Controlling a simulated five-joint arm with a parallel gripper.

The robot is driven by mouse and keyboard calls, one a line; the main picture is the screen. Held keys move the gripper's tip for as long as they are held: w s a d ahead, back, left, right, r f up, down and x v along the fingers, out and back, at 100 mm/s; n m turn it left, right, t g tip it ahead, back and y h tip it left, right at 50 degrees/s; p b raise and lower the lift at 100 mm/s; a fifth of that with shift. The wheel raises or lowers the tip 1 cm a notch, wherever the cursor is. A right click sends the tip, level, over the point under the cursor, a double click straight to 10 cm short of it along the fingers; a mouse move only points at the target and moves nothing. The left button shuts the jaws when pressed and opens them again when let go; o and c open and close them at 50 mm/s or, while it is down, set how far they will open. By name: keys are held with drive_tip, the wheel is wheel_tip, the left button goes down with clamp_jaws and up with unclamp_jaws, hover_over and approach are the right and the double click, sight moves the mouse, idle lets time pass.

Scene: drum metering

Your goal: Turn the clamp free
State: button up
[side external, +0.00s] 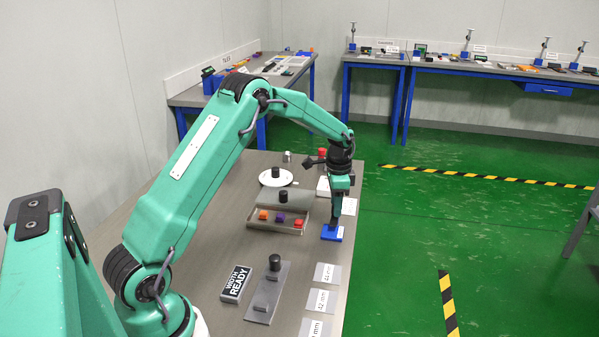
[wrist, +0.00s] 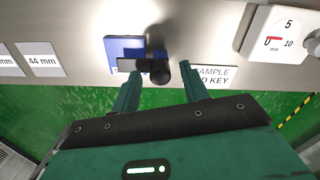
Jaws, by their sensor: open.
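The clamp (wrist: 128,64) looks like a dark bar with a round black knob (wrist: 160,73) at its right end, in the wrist view. It lies across the lower edge of a blue block (wrist: 122,45) on the grey bench. My gripper (wrist: 160,78) is open, with its two green fingers apart and the knob between their tips. I cannot tell whether either finger touches it. In the side view the blue block (side external: 332,234) is at the bench's right edge, and my gripper (side external: 332,222) points down over it, hiding most of the clamp.
A tray (side external: 262,226) with coloured cubes, a white dish (side external: 264,180) and a grey plate (side external: 262,310) with a black knob stand left of my gripper. A white dial box (wrist: 262,28) is at the right. Cards (side external: 326,274) line the bench edge; green floor lies beyond.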

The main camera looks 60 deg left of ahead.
clamp_jaws()
